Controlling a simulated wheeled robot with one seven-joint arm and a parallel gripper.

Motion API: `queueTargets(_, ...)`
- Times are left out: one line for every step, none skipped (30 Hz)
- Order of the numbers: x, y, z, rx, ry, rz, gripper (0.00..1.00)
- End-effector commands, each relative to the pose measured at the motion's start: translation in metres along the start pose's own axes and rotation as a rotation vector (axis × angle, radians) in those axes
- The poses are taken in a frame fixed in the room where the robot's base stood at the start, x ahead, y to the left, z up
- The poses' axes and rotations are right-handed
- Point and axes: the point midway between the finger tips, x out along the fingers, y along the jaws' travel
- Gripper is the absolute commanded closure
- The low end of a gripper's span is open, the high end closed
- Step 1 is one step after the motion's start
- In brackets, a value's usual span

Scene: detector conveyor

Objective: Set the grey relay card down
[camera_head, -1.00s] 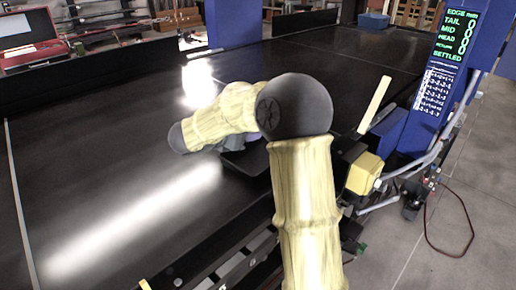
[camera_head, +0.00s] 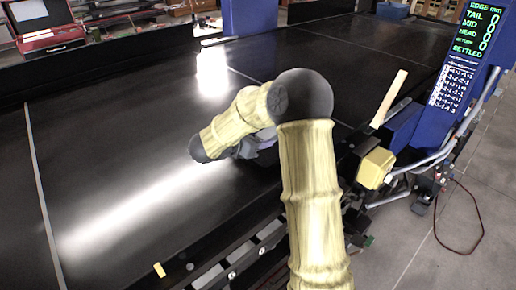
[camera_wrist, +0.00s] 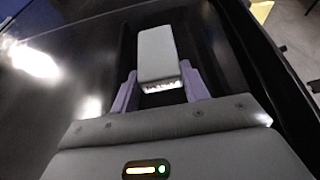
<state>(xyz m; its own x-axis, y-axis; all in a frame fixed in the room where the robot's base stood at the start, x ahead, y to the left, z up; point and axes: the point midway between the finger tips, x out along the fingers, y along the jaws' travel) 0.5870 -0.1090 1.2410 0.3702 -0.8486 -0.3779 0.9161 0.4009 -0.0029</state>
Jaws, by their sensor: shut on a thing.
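The grey relay card (camera_wrist: 157,52) shows in the wrist view as a light grey rounded block between the two purple fingers of my gripper (camera_wrist: 160,90). My gripper is shut on it. Behind the card is a dark, glossy surface; I cannot tell whether the card touches it. In the head view my gripper (camera_head: 262,146) is mostly hidden behind my own arm, low over the near edge of the black conveyor belt (camera_head: 110,150). The card cannot be made out in the head view.
A blue post with a display (camera_head: 470,40) stands at the right. A yellow block (camera_head: 375,168) and an upright pale stick (camera_head: 389,98) are beside the belt's near edge. A red case (camera_head: 42,25) is at the far left. The belt's left and middle are clear.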

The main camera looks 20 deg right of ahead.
Motion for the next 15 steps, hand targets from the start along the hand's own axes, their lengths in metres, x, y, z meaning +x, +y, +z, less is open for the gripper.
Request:
queueTargets(0.0,0.0,0.0,0.001,-0.001,0.0,0.79)
queueTargets(0.0,0.0,0.0,0.0,-0.001,0.001,0.79)
queueTargets(-0.001,0.001,0.0,0.0,0.0,0.001,0.79)
queueTargets(-0.001,0.001,0.0,-0.001,0.0,0.002,0.79)
queueTargets(-0.001,0.001,-0.001,-0.001,0.0,0.002,0.79)
queueTargets(-0.001,0.001,-0.003,-0.003,0.0,0.003,0.79)
queueTargets(0.0,0.001,-0.005,-0.004,0.001,0.003,0.79)
queueTargets(0.001,0.001,-0.008,-0.005,0.001,0.003,0.79)
queueTargets(0.002,0.001,-0.013,-0.006,0.003,0.003,0.79)
queueTargets(0.004,0.001,-0.017,-0.007,0.003,0.004,0.79)
queueTargets(0.005,0.002,-0.02,-0.006,0.003,0.004,0.79)
queueTargets(0.007,0.002,-0.025,-0.007,0.003,0.004,0.79)
queueTargets(0.009,0.002,-0.029,-0.006,0.003,0.003,0.79)
queueTargets(0.01,0.002,-0.032,-0.006,0.002,0.004,0.79)
queueTargets(0.011,0.002,-0.035,-0.005,0.001,0.005,0.79)
